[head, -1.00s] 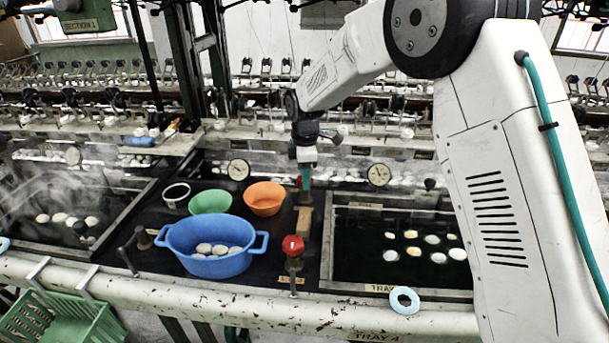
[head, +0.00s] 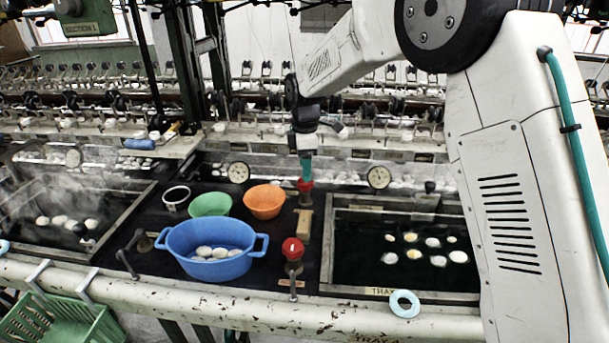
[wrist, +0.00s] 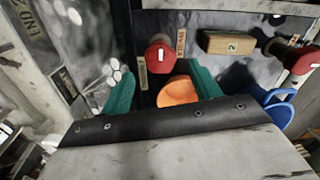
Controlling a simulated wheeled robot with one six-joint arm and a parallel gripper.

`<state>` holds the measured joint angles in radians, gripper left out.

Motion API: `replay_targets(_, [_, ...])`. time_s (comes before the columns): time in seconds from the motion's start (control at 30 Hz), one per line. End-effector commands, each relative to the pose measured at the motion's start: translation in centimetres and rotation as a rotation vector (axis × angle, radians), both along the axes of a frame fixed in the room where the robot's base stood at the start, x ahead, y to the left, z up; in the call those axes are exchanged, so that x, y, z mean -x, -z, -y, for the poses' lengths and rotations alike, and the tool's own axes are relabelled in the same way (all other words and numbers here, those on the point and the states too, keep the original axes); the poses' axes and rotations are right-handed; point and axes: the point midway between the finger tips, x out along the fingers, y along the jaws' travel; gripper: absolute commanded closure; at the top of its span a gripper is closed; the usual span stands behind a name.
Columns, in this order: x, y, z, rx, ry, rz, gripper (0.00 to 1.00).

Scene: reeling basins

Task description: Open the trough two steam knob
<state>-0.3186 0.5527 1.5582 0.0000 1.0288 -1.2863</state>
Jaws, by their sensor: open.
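A red steam knob (head: 305,186) with a white mark stands at the back of the dark deck, right of the orange bowl. My gripper (head: 305,175) is above it, pointing down. In the wrist view, my open gripper's (wrist: 162,88) two teal fingers are apart, and this red knob (wrist: 160,56) shows ahead between their lines. I cannot tell if they touch it. A second red knob (head: 292,249) stands at the front edge; it also shows in the wrist view (wrist: 302,60). A wooden block marked 2 (wrist: 232,43) lies between the knobs. Small label plates beside the near knob are hard to read.
Left of the knobs are an orange bowl (head: 264,201), a green bowl (head: 210,204) and a blue tub (head: 180,258) of cocoons. A dark-water trough (head: 345,268) is to the right. Gauges (head: 378,177) stand behind. A pale blue ring (head: 405,303) lies on the front rail.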

Motion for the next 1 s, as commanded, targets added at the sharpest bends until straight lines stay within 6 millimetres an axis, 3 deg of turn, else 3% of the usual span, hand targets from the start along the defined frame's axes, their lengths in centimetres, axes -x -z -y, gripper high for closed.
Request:
replay_targets(0.1, [-0.1,-2.0,0.0,-0.001,0.0,0.003,0.38])
replay_targets(0.3, [0.0,-3.5,0.0,0.0,0.0,0.001,0.38])
replay_targets(1.0, [0.0,-3.6,0.0,0.0,0.0,0.0,0.38])
